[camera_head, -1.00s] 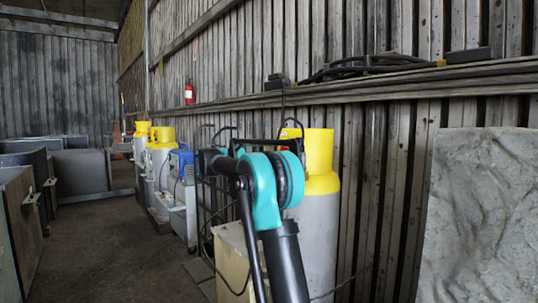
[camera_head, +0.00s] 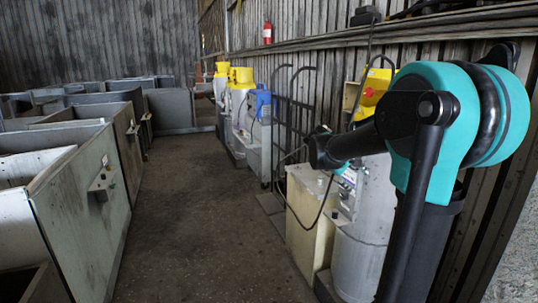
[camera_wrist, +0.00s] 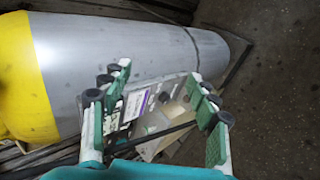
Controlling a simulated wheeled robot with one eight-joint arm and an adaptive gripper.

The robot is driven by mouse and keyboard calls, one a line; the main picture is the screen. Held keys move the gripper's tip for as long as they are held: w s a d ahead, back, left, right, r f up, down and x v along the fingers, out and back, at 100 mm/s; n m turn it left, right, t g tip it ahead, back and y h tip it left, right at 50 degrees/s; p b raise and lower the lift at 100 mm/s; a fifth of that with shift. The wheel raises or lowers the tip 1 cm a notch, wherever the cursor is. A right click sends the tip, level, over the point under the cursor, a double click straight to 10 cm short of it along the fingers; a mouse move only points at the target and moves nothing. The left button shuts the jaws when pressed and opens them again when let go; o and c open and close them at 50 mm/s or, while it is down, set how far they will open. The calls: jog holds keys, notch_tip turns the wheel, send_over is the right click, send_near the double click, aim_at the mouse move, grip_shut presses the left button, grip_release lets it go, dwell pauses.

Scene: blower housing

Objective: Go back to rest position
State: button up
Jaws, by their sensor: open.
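My gripper (camera_wrist: 160,95) shows in the wrist view with its green and white fingers spread apart and nothing between them. Beyond the fingers are a grey gas cylinder (camera_wrist: 130,50) with a yellow top and a pale box with a label (camera_wrist: 135,105). In the head view my teal and black arm is bent at the right, its far part reaching toward the equipment along the wall. The gripper itself is not clear in that view.
Gas cylinders (camera_head: 240,100) and a cream cabinet (camera_head: 308,225) line the plank wall at right. Metal bins (camera_head: 85,190) stand at left. A clear concrete aisle (camera_head: 190,220) runs between them.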

jog(key=s+a+f+m+y, duration=0.1)
jog(key=s+a+f+y, duration=0.1)
jog(key=s+a+f, duration=0.2)
jog(key=s+a+f+m+y, duration=0.2)
jog(key=s+a+f+y, duration=0.1)
jog(key=s+f, duration=0.7)
jog(key=s+a+f+m+y, duration=0.2)
jog(key=s+a+f, duration=0.3)
jog(key=s+f, duration=0.3)
jog(key=s+y, duration=0.1)
jog(key=s, duration=0.3)
jog(key=shift+s+a, duration=0.15)
jog(key=shift+a, duration=0.15)
jog(key=shift+d, duration=0.1)
